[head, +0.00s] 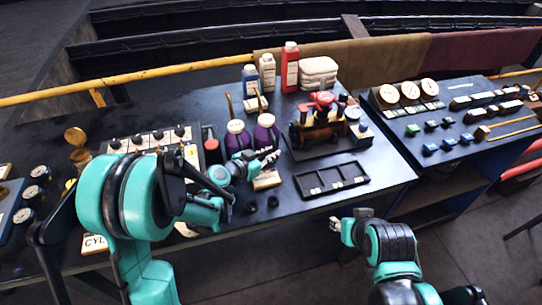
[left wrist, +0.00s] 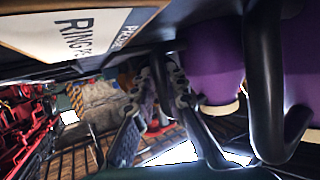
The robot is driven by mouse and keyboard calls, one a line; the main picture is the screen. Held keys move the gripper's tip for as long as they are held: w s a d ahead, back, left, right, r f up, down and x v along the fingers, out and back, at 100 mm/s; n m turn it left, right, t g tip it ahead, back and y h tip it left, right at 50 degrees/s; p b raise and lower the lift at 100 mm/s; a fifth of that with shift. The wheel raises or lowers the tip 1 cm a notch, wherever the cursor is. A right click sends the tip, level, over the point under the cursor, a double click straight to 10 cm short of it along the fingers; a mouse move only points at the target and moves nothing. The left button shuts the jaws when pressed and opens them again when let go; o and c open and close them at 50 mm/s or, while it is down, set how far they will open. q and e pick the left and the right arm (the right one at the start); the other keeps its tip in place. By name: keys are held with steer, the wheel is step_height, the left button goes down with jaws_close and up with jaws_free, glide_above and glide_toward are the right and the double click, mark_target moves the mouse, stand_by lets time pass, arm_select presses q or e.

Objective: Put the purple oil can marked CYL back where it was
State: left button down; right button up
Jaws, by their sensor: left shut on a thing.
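Two purple oil cans with pale caps stand close together near the table's middle, a left one (head: 237,140) and a right one (head: 266,134). I cannot read a CYL mark on either. My left gripper (head: 268,160) is at their front and shut on one purple can, but the head view does not settle which. In the left wrist view, purple bodies (left wrist: 213,62) and dark curved handles (left wrist: 264,95) are beside the fingers; the exact grip is unclear. A plate lettered CYL (head: 94,243) lies at the left front, partly behind my arm. My right gripper (head: 346,228) is off the table's front edge.
Red (head: 290,68), cream (head: 267,72) and blue (head: 250,80) bottles stand behind. A knobbed panel (head: 150,140) is at left.

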arm_select(q)
steer(key=c, duration=1.6)
jaws_free()
steer(key=shift+o, duration=0.2)
steer(key=shift+r, duration=0.15)
steer(key=s+a+r+n+g+y+p, duration=0.1)
steer(key=s+a+r+n+y, duration=0.1)
steer(key=s+a, duration=0.3)
steer(key=s+a+r+n+g+y+p, duration=0.1)
steer(key=s+a+r+n+y, duration=0.2)
steer(key=s, duration=1)
steer(key=s+a+r+n+g+y+p, duration=0.1)
steer(key=s+a+r+n+y, duration=0.1)
steer(key=s+a, duration=0.6)
steer(key=shift+s+r+n+g+y, duration=0.35)
steer(key=shift+s+r+y, duration=0.2)
steer(key=shift+s+y, duration=0.25)
